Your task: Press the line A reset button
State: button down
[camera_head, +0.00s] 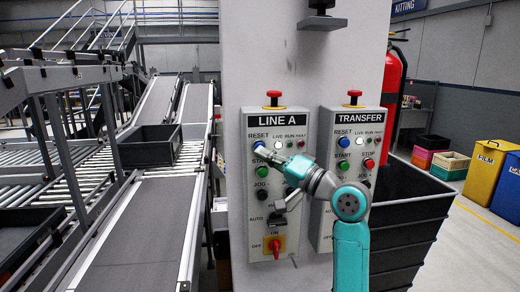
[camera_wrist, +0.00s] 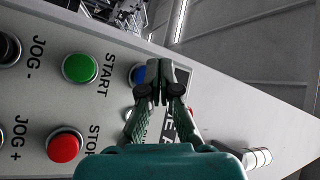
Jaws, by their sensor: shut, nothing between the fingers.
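The LINE A panel (camera_head: 250,210) is a grey box on a pale column, left of the TRANSFER panel (camera_head: 328,210). Its blue RESET button (camera_head: 257,145) is at the upper left, under the RESET label. My gripper (camera_head: 264,151) is shut and empty, with its tips right at the lower right of that button. In the wrist view, the blue button (camera_wrist: 137,74) shows partly behind my shut gripper (camera_wrist: 160,88). I cannot tell whether the tips touch it. The arm hides part of the START and STOP area of the panel in the head view.
A green START button (camera_wrist: 80,68) and a red STOP button (camera_wrist: 64,146) are close by in the wrist view. A red emergency knob (camera_head: 273,95) tops the LINE A panel. Black crates (camera_head: 405,220) stand at right, and a conveyor (camera_head: 140,220) runs at left.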

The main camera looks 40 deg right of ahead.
jog(key=shift+s+a, duration=0.7)
jog(key=shift+s, duration=0.35)
jog(key=shift+s+a, duration=0.7)
jog(key=shift+s, duration=0.3)
jog(key=s+a+f+m+g+h, duration=0.1)
jog(key=s+a+f+h, duration=0.2)
jog(key=f, duration=0.8)
jog(key=s+a+f+g+h, duration=0.1)
jog(key=s+a+f, duration=0.3)
jog(key=f, duration=0.7)
jog(key=s+a+f+m+g+h, duration=0.15)
jog(key=a+f, duration=0.35)
jog(key=f, duration=0.7)
jog(key=s+a+f+n, duration=0.2)
jog(key=s+a+n, duration=0.1)
jog(key=s, duration=0.6)
jog(key=s+a+f+n+g+y, duration=0.1)
jog(key=s+a+n, duration=0.3)
jog(key=s, duration=0.6)
jog(key=s+a+f+n+g+y, duration=0.1)
jog(key=s+a+f+n, duration=0.3)
jog(key=s, duration=0.6)
jog(key=shift+s+n, duration=0.15)
jog(key=shift+n, duration=0.4)
